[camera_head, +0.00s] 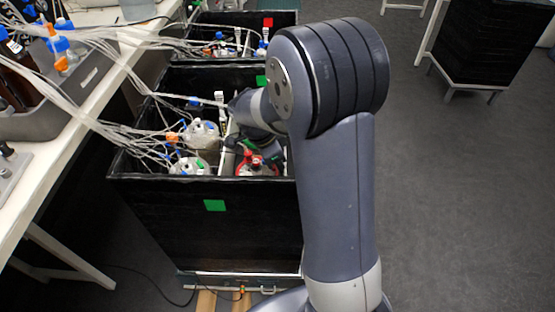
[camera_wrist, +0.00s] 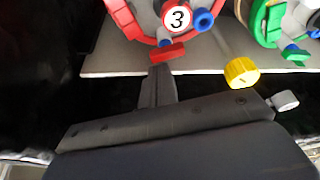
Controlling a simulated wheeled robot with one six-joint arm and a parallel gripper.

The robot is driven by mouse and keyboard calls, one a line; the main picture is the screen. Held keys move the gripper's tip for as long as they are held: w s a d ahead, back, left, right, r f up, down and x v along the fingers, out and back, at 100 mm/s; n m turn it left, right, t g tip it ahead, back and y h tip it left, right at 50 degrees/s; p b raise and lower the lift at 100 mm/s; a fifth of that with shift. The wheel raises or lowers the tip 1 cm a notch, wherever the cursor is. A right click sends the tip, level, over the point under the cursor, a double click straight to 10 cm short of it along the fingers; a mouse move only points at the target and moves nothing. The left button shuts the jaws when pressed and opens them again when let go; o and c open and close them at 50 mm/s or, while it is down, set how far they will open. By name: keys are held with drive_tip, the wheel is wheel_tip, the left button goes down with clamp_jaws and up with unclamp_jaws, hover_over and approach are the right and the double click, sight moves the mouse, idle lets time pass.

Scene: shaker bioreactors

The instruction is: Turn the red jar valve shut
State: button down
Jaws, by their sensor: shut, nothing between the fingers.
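The red-ringed jar (camera_wrist: 110,12), with a round label "3", is at the top of the wrist view. A red valve handle (camera_wrist: 165,52) sticks out at its near side, lying nearly crosswise and slightly tilted. My gripper (camera_wrist: 160,70) is shut and empty, its fingertips right at the near edge of this handle; I cannot tell whether they touch. In the head view the red jar (camera_head: 257,168) sits in the front right of the near black box, with my gripper (camera_head: 247,150) just above it, partly hidden by my arm.
A blue knob (camera_wrist: 204,20) is right of the red handle. A yellow knob (camera_wrist: 243,72) and a green-ringed jar (camera_wrist: 265,25) are farther right. White-capped jars (camera_head: 187,166) and many tubes fill the box's left side. The box's black wall (camera_head: 150,215) surrounds them.

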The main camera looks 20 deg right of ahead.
drive_tip(key=shift+a+f+m+b, duration=0.15)
drive_tip(key=shift+a+m+b, duration=0.25)
drive_tip(key=shift+m, duration=0.1)
drive_tip(key=shift+a+m+g+b, duration=0.25)
drive_tip(key=shift+m+g+b, duration=0.25)
drive_tip(key=shift+m, duration=0.5)
drive_tip(key=shift+s+a, duration=0.1)
